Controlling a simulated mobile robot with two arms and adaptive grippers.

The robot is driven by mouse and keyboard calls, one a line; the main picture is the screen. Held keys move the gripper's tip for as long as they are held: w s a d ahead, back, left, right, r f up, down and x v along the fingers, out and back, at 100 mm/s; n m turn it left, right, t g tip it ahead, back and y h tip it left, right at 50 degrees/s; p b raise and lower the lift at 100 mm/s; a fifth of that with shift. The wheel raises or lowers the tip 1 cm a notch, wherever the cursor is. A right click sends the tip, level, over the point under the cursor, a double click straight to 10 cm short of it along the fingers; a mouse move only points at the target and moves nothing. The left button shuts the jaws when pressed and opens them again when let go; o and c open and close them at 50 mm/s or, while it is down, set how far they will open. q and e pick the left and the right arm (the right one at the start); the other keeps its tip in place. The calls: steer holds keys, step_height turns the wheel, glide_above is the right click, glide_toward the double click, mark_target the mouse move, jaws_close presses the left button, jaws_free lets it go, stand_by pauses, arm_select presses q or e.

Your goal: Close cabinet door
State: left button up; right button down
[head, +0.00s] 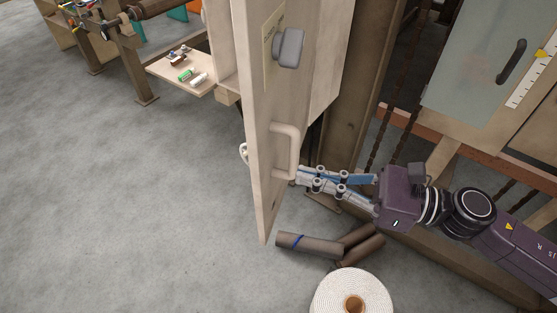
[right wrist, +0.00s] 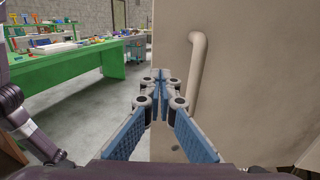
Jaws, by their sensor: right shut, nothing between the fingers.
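The cabinet door (head: 268,140) is a pale wooden panel standing open, seen nearly edge-on in the head view. It has a beige bar handle (head: 289,150) and a grey block (head: 289,47) above it. My right gripper (head: 300,172) is shut and empty, its fingertips at the lower end of the handle. In the right wrist view, the fingertips (right wrist: 160,78) lie just left of the handle (right wrist: 198,65), in front of the door panel (right wrist: 240,70). Whether they touch the door cannot be told. My left gripper is not in view.
A post (head: 350,100) stands right of the cabinet. A small shelf (head: 180,75) is behind. The grey floor (head: 130,200) left of the door is clear.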

mark_target(262, 165)
steer(key=p+x, duration=0.2)
steer(key=x, duration=0.1)
steer(key=p+x, duration=0.1)
steer(key=shift+w+a+r, duration=0.15)
steer(key=shift+a+r, duration=0.1)
steer(key=shift+r, duration=0.05)
steer(key=shift+w+a+f+p, duration=0.15)
steer(key=shift+a+p, duration=0.15)
steer(key=shift+a, duration=0.3)
steer(key=shift+a+f, duration=0.1)
steer(key=shift+f, duration=0.1)
steer(key=shift+w+a, duration=0.1)
